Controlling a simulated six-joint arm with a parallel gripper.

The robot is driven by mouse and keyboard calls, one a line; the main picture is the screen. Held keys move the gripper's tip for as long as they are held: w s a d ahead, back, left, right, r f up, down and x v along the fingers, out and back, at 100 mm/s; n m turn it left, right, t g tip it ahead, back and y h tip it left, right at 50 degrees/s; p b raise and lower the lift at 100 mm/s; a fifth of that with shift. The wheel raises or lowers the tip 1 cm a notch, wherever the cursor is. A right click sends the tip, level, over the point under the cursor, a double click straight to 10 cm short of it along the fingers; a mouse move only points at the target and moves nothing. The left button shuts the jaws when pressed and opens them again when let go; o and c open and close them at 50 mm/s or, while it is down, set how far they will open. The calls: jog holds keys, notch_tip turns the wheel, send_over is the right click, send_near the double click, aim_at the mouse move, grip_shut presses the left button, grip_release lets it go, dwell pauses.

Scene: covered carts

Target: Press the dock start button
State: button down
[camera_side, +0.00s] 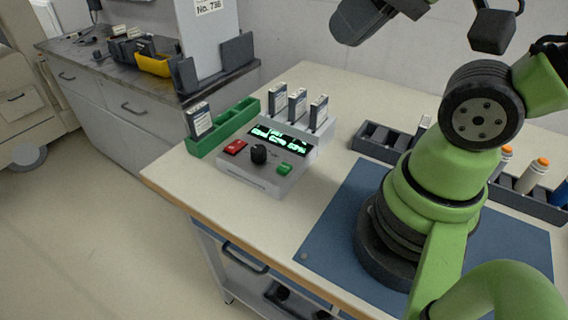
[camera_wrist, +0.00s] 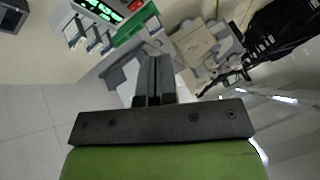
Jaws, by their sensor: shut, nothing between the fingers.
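The dock (camera_side: 262,178) is a grey box on the bench with a lit green display (camera_side: 280,138). Its sloped front carries a red button (camera_side: 235,147), a black knob (camera_side: 259,154) and a green button (camera_side: 285,169); no label showing which one is start is readable. Several upright modules (camera_side: 298,103) stand in its rear slots. In the wrist view, part of the dock's display (camera_wrist: 100,8) and the red button (camera_wrist: 135,5) show at the top edge. My gripper (camera_wrist: 154,62) is shut and empty, held high above the bench and well apart from the dock.
A green rack (camera_side: 222,129) with one module (camera_side: 199,119) stands left of the dock. Dark trays (camera_side: 375,141) lie to the right, one with orange-capped bottles (camera_side: 531,176). A blue mat (camera_side: 335,215) lies under my base. A side counter (camera_side: 88,57) holds a yellow bin (camera_side: 155,65).

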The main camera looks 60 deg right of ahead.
jog(key=m, duration=0.1)
jog(key=m+g+y, duration=0.3)
jog(key=m+y, duration=0.3)
jog(key=m, duration=2.1)
send_over(284, 164)
notch_tip(284, 164, down, 16)
jog(key=shift+f, duration=0.15)
jog(key=shift+f, duration=4.3)
jog(key=shift+f, duration=0.4)
